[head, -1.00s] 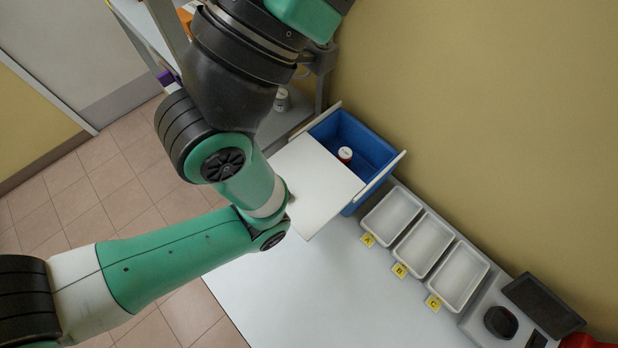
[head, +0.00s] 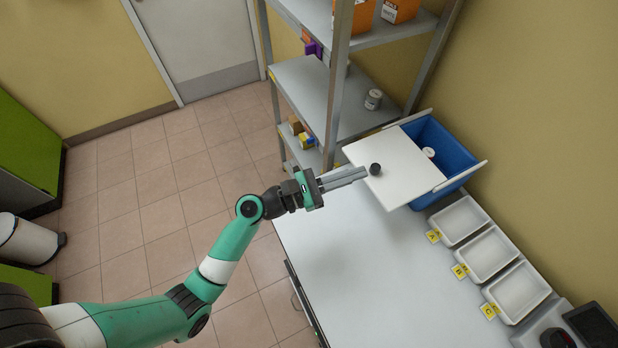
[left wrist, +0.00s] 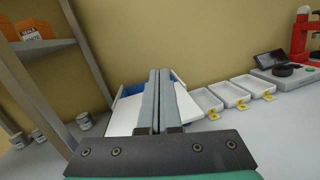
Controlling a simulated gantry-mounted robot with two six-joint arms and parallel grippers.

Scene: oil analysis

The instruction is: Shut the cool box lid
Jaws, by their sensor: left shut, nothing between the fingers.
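The cool box (head: 454,154) is blue and stands at the back of the table against the wall. Its white sliding lid (head: 399,178) is partly open and sticks out toward the left, with a dark round knob (head: 375,169) on it. Inside the open part is a jar (head: 429,152) with a white top. My left gripper (head: 365,174) is shut and empty, its fingertips at the lid's outer part close to the knob. In the left wrist view the shut fingers (left wrist: 159,75) cover the middle of the white lid (left wrist: 125,117) and hide the knob. My right gripper is not in view.
Three white trays (head: 487,254) labelled A, B and C stand in a row right of the box. A dark device (head: 556,340) is beyond them. A metal shelf rack (head: 336,100) stands left of the box. The table's front (head: 340,260) is clear.

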